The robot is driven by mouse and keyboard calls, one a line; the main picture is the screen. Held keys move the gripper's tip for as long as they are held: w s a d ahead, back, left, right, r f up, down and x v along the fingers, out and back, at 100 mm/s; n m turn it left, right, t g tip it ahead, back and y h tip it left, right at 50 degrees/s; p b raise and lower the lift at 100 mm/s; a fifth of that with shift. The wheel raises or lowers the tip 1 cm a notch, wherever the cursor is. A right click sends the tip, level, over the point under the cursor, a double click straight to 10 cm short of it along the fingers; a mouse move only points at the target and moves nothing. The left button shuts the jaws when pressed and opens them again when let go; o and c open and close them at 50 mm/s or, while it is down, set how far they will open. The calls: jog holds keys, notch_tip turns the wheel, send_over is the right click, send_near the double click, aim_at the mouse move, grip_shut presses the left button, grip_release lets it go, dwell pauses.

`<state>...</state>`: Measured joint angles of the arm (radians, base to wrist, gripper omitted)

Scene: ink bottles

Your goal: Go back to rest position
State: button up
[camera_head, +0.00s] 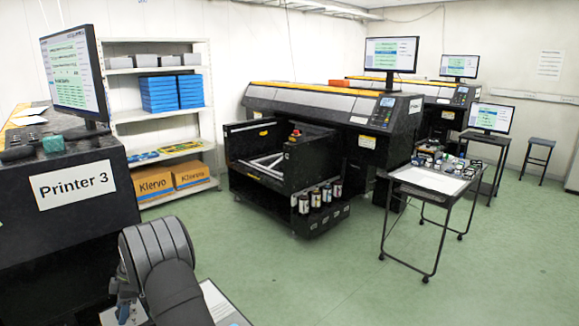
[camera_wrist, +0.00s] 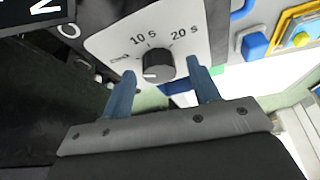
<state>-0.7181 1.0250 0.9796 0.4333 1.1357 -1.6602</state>
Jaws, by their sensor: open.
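In the wrist view my gripper (camera_wrist: 161,68) is open, with its two blue fingers spread apart. A black round knob (camera_wrist: 158,64) on a white dial plate (camera_wrist: 112,45) shows between the fingertips. The plate is marked "10 s" and "20 s". Nothing is held between the fingers; I cannot tell if they touch the knob. In the head view my dark arm (camera_head: 160,262) rises at the bottom left, and the gripper is mostly hidden beside it.
In the head view the Printer 3 body (camera_head: 65,205) stands close at the left. A large black printer (camera_head: 320,120) with several bottles at its base stands ahead. A wheeled table (camera_head: 428,180) is to the right. The green floor (camera_head: 330,270) between is clear.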

jog(key=m+t, duration=0.1)
jog(key=m, duration=0.2)
jog(key=m+t, duration=0.1)
jog(key=m, duration=0.2)
jog(key=shift+s+m+t+y, duration=0.2)
jog(key=shift+m+t+y, duration=0.1)
jog(key=shift+m, duration=0.1)
jog(key=shift+s+m+t, duration=0.1)
jog(key=shift+m+t, duration=0.55)
jog(key=shift+m, duration=0.95)
jog(key=shift+m+t, duration=0.65)
jog(key=shift+m, duration=0.95)
